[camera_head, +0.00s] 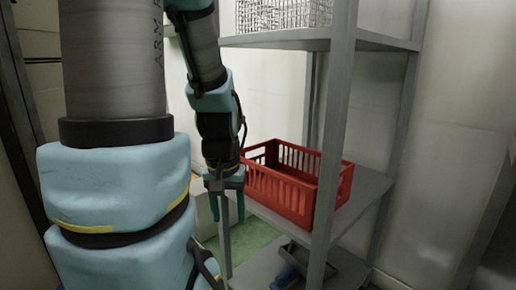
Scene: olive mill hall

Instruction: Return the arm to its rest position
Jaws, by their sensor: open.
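My arm fills the left of the head view, with light blue covers and grey links. It hangs down in front of a grey metal shelf unit. My gripper (226,207) points down at the end of the arm, just left of a red crate. Its two teal fingers are apart, and nothing shows between them. From this view I cannot tell whether the gripper touches the crate or the shelf edge.
The red slatted crate (276,190) stands on the middle shelf (352,218). A grey upright post (332,150) is in front of it. A white wire basket (285,13) stands on the upper shelf. A dark tray (335,265) lies on the lower shelf. Green floor (252,238) shows behind.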

